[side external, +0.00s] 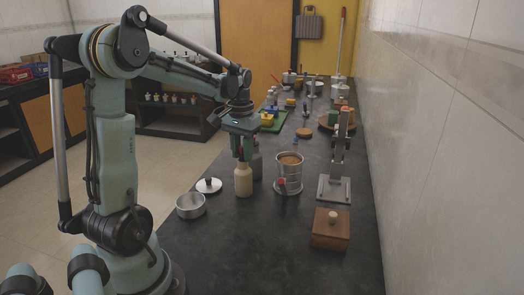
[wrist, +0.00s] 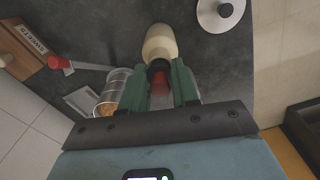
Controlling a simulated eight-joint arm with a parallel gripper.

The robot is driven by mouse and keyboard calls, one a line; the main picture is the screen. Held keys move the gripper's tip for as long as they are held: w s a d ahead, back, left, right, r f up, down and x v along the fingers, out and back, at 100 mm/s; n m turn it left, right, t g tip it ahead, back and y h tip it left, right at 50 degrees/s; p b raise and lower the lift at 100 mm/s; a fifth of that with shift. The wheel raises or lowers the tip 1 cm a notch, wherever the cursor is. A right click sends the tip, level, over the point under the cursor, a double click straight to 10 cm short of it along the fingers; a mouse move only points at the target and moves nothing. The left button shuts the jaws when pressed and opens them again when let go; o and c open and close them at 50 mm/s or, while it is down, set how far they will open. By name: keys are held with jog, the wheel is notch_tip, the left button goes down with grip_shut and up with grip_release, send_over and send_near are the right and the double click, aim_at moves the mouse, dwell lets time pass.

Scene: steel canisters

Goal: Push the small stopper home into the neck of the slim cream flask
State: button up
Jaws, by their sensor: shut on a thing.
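The slim cream flask (side external: 243,181) stands upright on the dark counter, directly below my gripper (side external: 243,157). The flask also shows in the wrist view (wrist: 160,43), just beyond the fingertips. My gripper's green fingers (wrist: 161,74) are shut on a small stopper (wrist: 160,86), which looks red with a dark part towards the flask. The stopper is in line with the flask's neck. The fingers and the dark part hide the neck's mouth, so I cannot tell how deep the stopper sits. In the side view the stopper is hidden between the fingers.
A steel canister (side external: 288,178) with brownish contents stands close to the right of the flask. A round lid (side external: 208,186) and a shallow steel pan (side external: 190,206) lie to the left. A metal stand (side external: 334,188) and a wooden box (side external: 330,230) are farther right. The front counter is clear.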

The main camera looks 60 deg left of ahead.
jog(key=shift+f, duration=0.15)
jog(key=o, duration=1.1)
jog(key=shift+o, duration=0.4)
jog(key=shift+o, duration=1.1)
jog(key=shift+r, duration=3)
